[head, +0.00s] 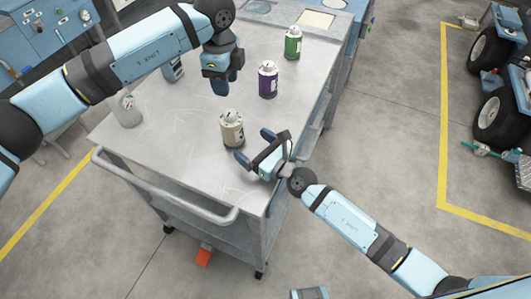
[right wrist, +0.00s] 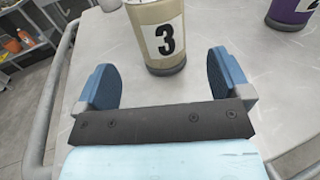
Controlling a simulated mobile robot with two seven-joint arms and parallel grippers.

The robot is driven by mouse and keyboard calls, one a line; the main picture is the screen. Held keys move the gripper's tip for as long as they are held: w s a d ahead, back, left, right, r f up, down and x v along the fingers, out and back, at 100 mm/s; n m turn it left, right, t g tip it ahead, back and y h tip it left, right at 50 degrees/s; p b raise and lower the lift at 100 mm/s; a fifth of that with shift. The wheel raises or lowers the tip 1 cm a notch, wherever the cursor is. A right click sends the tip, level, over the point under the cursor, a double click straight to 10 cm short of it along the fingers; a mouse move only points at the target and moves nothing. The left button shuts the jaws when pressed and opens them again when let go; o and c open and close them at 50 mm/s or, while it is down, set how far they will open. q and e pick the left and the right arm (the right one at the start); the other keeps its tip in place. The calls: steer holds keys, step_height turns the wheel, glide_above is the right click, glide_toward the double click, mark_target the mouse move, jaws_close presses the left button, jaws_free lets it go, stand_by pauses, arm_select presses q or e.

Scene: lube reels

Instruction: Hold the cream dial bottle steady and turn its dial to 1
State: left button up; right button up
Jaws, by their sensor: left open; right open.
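The cream dial bottle (head: 232,130) stands upright on the metal cart top, with a dial on its top. In the right wrist view the cream bottle (right wrist: 150,52) shows a white label with a black 3; its top is cut off. My right gripper (head: 254,147) is open, low over the cart's right side, its fingers pointing at the bottle. In the right wrist view the open fingers of my right gripper (right wrist: 162,70) lie either side of the bottle's line, with the bottle just beyond them. My left gripper (head: 222,86) points down above the cart, behind the bottle, open and empty.
A purple bottle (head: 268,80) and a green bottle (head: 292,43) stand farther back on the cart (head: 170,150). A pale grey container (head: 128,110) stands at the left edge. A handrail (head: 165,190) runs along the cart's front.

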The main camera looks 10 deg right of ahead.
mark_target(230, 112)
steer(key=x, duration=0.8)
steer(key=shift+w+a, duration=0.25)
steer(key=c, duration=1.2)
arm_select(q)
steer(key=o, duration=0.4)
steer(key=shift+c, duration=0.2)
arm_select(e)
steer(key=shift+o, duration=0.2)
arm_select(q)
step_height(230, 112, down, 10)
steer(key=m, duration=2)
